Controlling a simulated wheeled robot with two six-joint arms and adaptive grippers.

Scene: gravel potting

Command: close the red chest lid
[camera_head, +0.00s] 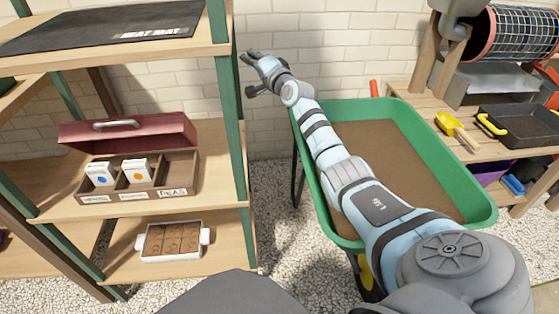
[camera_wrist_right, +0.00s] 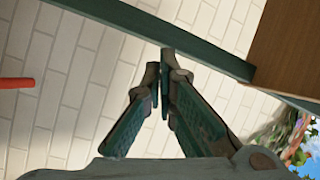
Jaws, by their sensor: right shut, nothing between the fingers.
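The red chest lid (camera_head: 160,129) stands open at the back of a brown wooden chest (camera_head: 180,181) on the middle shelf at left. A pale metal handle (camera_head: 117,124) is on the lid. The chest has three compartments. A blue-marked packet (camera_head: 101,174) is in the left one and an orange-marked packet (camera_head: 136,170) in the middle one; the right one, labelled PEAS, looks empty. My right gripper (camera_head: 247,59) is beside the green shelf post, up and right of the lid and apart from it. In the wrist view its fingers (camera_wrist_right: 161,80) are shut and empty. My left gripper is not seen.
A green shelf post (camera_head: 229,120) stands between my right gripper and the chest. The upper shelf (camera_head: 130,60) bears a dark mat (camera_head: 100,28). A white tray (camera_head: 173,241) sits on the lower shelf. A green wheelbarrow (camera_head: 408,112) of soil lies under my right arm.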

